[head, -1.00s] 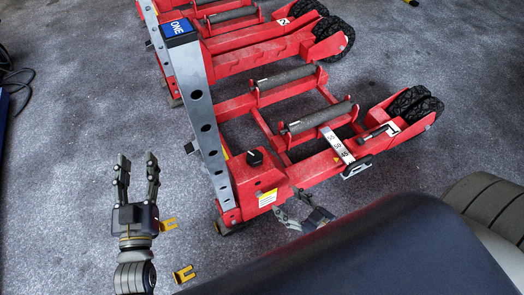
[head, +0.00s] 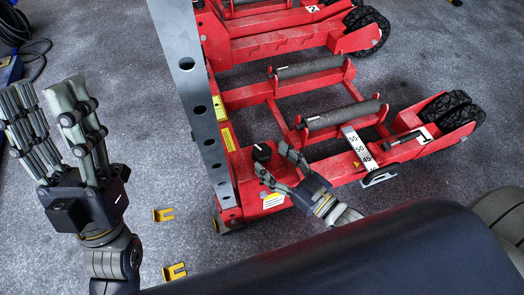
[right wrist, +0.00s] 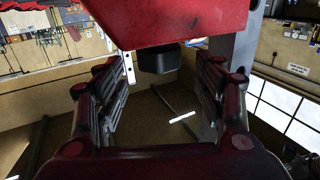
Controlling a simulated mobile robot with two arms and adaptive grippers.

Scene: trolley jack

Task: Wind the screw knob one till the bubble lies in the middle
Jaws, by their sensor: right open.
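The screw knob (head: 262,152) is black with a white mark and sits on the red housing of the trolley jack (head: 240,165) whose plate reads 1. My right gripper (head: 274,158) is open beside the knob, fingers towards it. In the right wrist view the knob (right wrist: 158,58) shows between and beyond the spread fingers of my right gripper (right wrist: 160,90), below the red housing in the picture; no contact is visible. My left gripper (head: 42,92) is raised at the left, fingers apart and empty. I cannot make out the bubble.
A grey perforated post (head: 187,62) rises just left of the knob. Two dark rollers and a scale strip (head: 361,148) lie to the right. Another red jack (head: 285,45) stands behind. Two yellow brackets (head: 163,214) lie on the floor. Cables lie at upper left.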

